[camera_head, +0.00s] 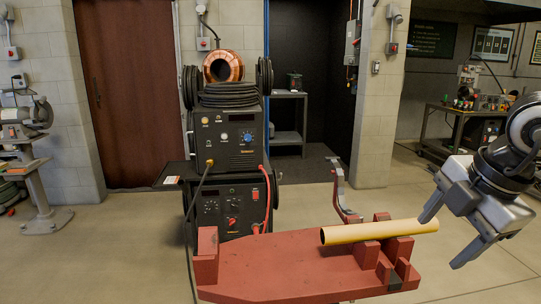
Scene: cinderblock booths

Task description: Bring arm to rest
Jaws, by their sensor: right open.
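My right gripper (445,238) comes in from the right edge with its jaws open and empty. One finger is close to the right end of a yellow tube (375,232), and I cannot tell whether they touch. The tube lies across the raised red blocks of a red bench fixture (275,265) at the bottom of the view. My left gripper is not in view.
A black welding machine (228,140) with a copper spool (223,66) stands behind the fixture. A bench grinder on a pedestal (45,195) is at the left. A small grey cart (290,120) and a cluttered workbench (465,110) stand farther back. The floor at right is clear.

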